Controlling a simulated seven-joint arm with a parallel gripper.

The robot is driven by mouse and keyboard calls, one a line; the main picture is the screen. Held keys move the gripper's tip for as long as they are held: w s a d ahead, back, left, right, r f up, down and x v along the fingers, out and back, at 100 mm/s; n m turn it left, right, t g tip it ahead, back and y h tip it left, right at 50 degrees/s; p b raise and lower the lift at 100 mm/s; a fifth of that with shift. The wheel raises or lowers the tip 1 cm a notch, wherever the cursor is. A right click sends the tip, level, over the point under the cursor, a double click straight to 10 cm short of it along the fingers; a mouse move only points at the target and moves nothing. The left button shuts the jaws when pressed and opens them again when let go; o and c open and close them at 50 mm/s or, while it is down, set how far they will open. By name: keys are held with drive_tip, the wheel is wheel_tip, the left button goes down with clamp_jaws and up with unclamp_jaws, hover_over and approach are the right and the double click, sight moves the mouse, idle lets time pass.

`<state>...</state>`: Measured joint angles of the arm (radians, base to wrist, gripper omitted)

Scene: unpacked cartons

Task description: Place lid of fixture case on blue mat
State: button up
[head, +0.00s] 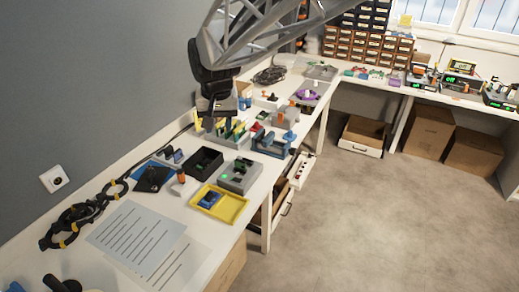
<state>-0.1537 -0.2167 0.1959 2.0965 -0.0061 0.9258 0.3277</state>
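A blue mat (139,171) lies on the left workbench near the wall, with a dark flat piece (152,179) on top of it. I cannot tell for sure whether this piece is the lid. An open black box (203,162) stands to its right, and a grey case (240,176) with a green part inside stands further right. I cannot tell which of the two is the fixture case. My gripper (213,122) hangs over the back of the bench, above and beyond the boxes. Its fingers are dark and small, so their opening is unclear.
A yellow tray (234,207) with a blue part sits at the bench's front edge. A blue clamp-like tool (272,145) is beyond the grey case.

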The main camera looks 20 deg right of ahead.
drive_tip(key=s+d+f+n, duration=0.1)
drive_tip(key=s+d, duration=0.3)
drive_tip(key=s, duration=0.9)
drive_tip(key=s+d+f+t, duration=0.1)
drive_tip(key=s+d, duration=0.4)
drive_tip(key=s, duration=0.8)
drive_tip(key=shift+n, duration=0.4)
